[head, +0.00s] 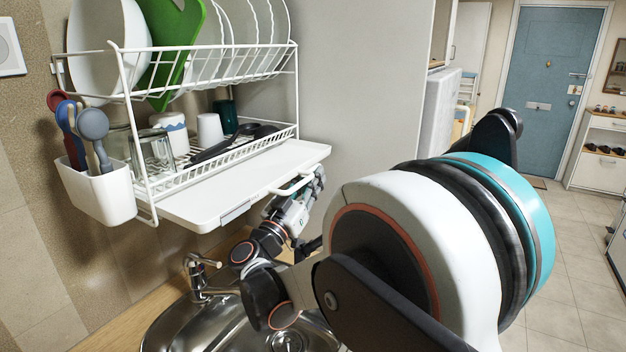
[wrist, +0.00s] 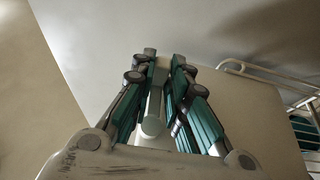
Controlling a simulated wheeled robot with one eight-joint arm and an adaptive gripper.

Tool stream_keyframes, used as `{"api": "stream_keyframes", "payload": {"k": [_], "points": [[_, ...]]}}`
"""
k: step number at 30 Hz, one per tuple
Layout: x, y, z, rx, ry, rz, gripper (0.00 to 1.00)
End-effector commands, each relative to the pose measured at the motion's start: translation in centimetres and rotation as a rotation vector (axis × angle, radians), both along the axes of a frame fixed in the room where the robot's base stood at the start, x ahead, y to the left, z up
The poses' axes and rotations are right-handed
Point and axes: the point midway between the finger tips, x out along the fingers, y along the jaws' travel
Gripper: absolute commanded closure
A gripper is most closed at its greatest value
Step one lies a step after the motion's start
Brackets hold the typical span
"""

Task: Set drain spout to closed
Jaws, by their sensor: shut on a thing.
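The white drip tray (head: 245,180) juts out under the dish rack, above the sink. A white looped piece (head: 291,186) sticks out at its right front edge; I take it to be the drain spout, but its open or closed position cannot be told. My gripper (head: 314,183) is at this piece, partly hidden by my own arm in the head view. In the wrist view, my gripper's (wrist: 163,68) teal-padded fingers are close together on a pale narrow part (wrist: 155,98). The contact itself is partly hidden by the fingers.
The white wire dish rack (head: 145,120) holds plates, a green board and cups. A utensil holder (head: 98,190) hangs at its left. Below are the metal sink (head: 215,325) and its tap (head: 198,272). A grey wall panel (head: 365,80) stands close behind my gripper.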

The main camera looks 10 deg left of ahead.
Motion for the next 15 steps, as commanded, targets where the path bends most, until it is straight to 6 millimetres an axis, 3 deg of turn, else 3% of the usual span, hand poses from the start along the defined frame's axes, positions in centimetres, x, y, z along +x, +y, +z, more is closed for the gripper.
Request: {"api": "stream_keyframes", "payload": {"k": [11, 12, 15], "points": [[0.04, 0.17, -0.02, 0.001, 0.001, 0.045, 1.0], [0.04, 0.17, -0.02, 0.001, 0.0, 0.045, 0.83], [0.05, 0.16, -0.02, 0.001, 0.001, 0.043, 0.65]]}}
